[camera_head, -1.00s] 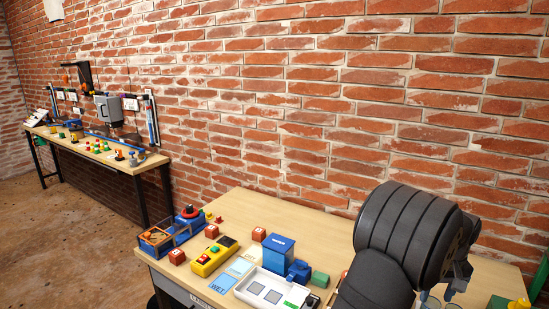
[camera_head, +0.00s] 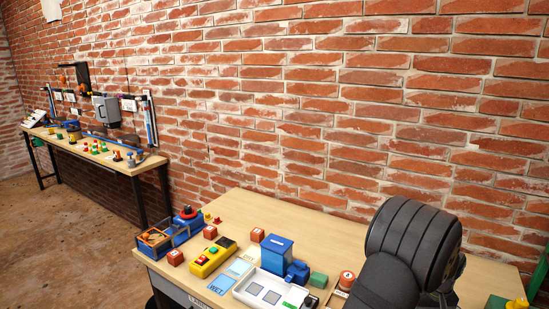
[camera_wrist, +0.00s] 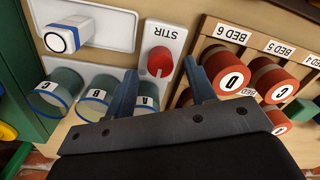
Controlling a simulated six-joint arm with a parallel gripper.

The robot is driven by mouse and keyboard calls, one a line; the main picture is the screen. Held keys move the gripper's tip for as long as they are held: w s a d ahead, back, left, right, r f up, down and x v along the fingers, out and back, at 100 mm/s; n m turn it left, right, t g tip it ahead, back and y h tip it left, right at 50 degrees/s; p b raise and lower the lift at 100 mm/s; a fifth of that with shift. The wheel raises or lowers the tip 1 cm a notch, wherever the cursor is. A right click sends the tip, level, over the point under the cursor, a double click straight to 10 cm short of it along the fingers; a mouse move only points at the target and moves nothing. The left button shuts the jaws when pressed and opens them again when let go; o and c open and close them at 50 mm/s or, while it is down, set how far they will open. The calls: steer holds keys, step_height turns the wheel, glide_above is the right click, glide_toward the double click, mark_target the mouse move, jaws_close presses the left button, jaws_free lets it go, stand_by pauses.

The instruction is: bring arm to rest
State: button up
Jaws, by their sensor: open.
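My gripper (camera_wrist: 160,68) is open in the wrist view, its two dark fingers apart with nothing held between them. Beyond the fingertips is a white panel marked STIR with a red knob (camera_wrist: 159,61); I cannot tell whether the fingers touch anything. In the head view my dark arm stands over the right part of the near table (camera_head: 330,222). It hides most of my gripper there.
In the wrist view, lettered jars (camera_wrist: 58,90) stand left and red lettered cylinders (camera_wrist: 232,80) sit in a rack marked BED on the right. In the head view, a blue box (camera_head: 277,252), white tray (camera_head: 246,287) and yellow control box (camera_head: 212,258) lie left of my arm.

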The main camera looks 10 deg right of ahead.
step_height(320, 180, down, 2)
steer(key=shift+f, duration=0.1)
steer(key=shift+f+m, duration=0.15)
steer(key=shift+m, duration=0.15)
steer(key=m, duration=1.2)
steer(key=shift+m, duration=2.2)
